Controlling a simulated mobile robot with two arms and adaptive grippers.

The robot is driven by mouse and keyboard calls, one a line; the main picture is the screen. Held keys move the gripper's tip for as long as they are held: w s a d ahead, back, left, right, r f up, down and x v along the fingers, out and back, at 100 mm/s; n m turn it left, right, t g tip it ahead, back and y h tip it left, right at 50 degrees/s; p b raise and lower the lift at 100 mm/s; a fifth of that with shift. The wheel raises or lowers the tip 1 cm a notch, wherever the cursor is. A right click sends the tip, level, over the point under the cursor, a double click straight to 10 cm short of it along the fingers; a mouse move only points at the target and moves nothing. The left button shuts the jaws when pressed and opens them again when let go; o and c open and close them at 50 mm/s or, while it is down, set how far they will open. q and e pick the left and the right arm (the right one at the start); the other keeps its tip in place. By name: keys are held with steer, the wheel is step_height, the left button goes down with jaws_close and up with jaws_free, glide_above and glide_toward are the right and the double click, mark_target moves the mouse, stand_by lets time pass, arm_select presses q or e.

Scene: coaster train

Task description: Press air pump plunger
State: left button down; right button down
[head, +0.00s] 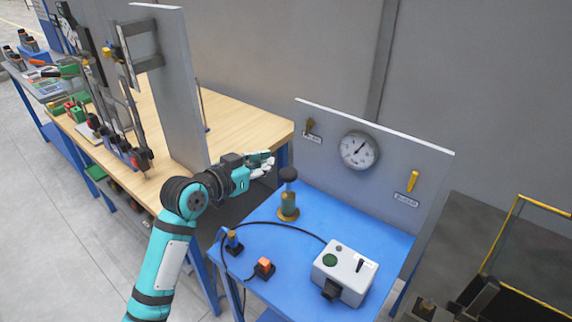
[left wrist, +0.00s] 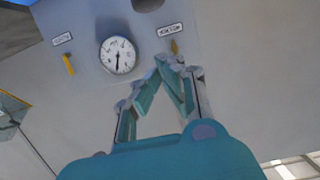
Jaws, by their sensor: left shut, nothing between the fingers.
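The air pump (head: 289,201) stands upright on the blue table, with a brass-coloured body and a dark round plunger knob (head: 288,174) on top. My left gripper (head: 271,163) is shut and empty. In the head view it is just left of the knob and slightly above it, with a small gap in the picture. In the left wrist view the closed fingertips (left wrist: 168,62) point toward the grey panel, and the pump is not seen there. My right gripper is in neither view.
A grey panel (head: 420,165) with a round gauge (head: 360,150) and yellow levers stands behind the blue table (head: 335,212). A white control box (head: 345,272), a cable, an orange button (head: 264,267) and a small blue part (head: 233,241) are nearer. A wooden bench (head: 235,112) is left.

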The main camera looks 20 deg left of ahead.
arm_select(q)
steer(key=p, duration=0.2)
glide_above(286, 175)
steer(key=shift+w+d+f, duration=0.15)
steer(key=shift+w+f, duration=0.05)
steer(key=shift+f, duration=0.7)
step_height(286, 175, down, 3)
steer(key=shift+s+r+p, duration=0.1)
steer(key=shift+p, duration=0.4)
steer(key=shift+s+f, duration=0.15)
steer(key=shift+f, duration=0.55)
steer(key=shift+f, duration=0.15)
